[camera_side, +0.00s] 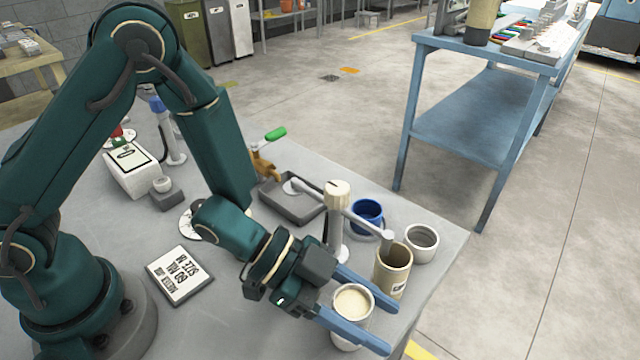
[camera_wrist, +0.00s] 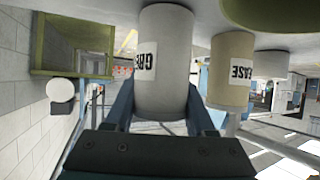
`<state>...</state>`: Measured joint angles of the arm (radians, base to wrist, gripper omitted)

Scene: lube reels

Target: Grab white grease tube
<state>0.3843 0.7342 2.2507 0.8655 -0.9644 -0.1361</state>
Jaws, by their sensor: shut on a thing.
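The white grease tube (camera_side: 352,302) stands upright near the table's front edge, its open top showing a cream-coloured fill. My gripper (camera_side: 386,327) has its two blue fingers on either side of the tube and is shut on it. The near finger hides part of its side. In the wrist view the white tube (camera_wrist: 163,65) appears upside down between the fingers, with a "GRE" label. A beige grease tube (camera_side: 393,272) stands just beyond the fingers; its label also shows in the wrist view (camera_wrist: 230,72).
A white cup (camera_side: 421,242) and a blue cup (camera_side: 367,215) stand behind the beige tube. A pale-capped stand with a horizontal arm (camera_side: 339,205) rises close behind my gripper. A grey tray (camera_side: 291,207) and a sign (camera_side: 180,275) lie further left.

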